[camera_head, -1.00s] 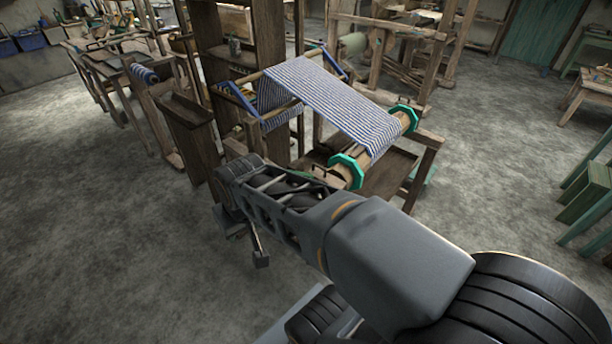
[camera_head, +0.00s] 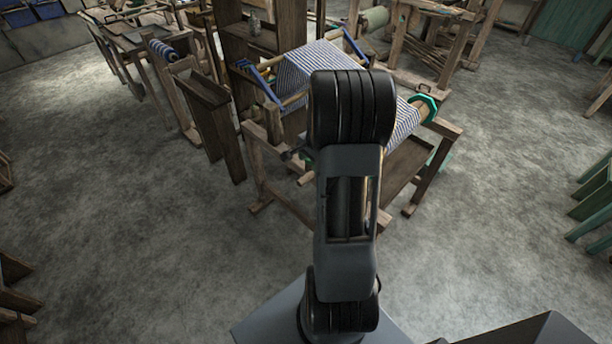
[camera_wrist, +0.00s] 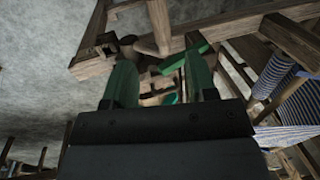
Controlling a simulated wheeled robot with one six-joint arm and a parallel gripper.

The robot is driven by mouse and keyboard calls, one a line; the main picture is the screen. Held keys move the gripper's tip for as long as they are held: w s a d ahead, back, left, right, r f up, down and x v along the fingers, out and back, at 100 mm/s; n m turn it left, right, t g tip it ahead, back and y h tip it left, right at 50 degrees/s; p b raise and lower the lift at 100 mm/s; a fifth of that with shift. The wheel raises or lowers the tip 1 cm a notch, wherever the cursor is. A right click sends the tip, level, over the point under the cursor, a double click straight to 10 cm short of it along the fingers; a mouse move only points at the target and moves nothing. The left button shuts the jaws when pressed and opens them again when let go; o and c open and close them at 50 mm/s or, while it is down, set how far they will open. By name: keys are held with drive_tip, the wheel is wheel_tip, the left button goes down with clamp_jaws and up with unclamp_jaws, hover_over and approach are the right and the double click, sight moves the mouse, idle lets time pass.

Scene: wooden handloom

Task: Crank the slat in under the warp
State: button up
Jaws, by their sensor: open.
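The striped blue-and-white warp (camera_head: 300,68) is stretched over the wooden loom (camera_head: 430,170) in the head view, and my arm covers much of it. It also shows at the right of the wrist view (camera_wrist: 283,75). A teal end ring (camera_head: 427,107) sits on the right end of the cloth beam; the near end is mostly hidden. My gripper (camera_wrist: 161,78) shows in the wrist view with its green fingers apart and nothing clearly between them. Wooden loom parts lie beyond the fingers. I cannot make out the crank or the slat for certain.
A bench with a blue-striped roll (camera_head: 163,50) stands farther left. Green stools (camera_head: 592,200) are at the right edge. The concrete floor left and right of my arm is clear.

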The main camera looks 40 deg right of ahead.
sight(307, 177)
drive_tip(key=f, duration=0.3)
drive_tip(key=w+f, duration=0.1)
drive_tip(key=f, duration=0.2)
drive_tip(key=w+f, duration=0.1)
drive_tip(key=f, duration=0.2)
drive_tip(key=shift+a+p, duration=0.15)
drive_tip(key=shift+p, duration=0.15)
drive_tip(key=shift+s, duration=0.1)
clamp_jaws()
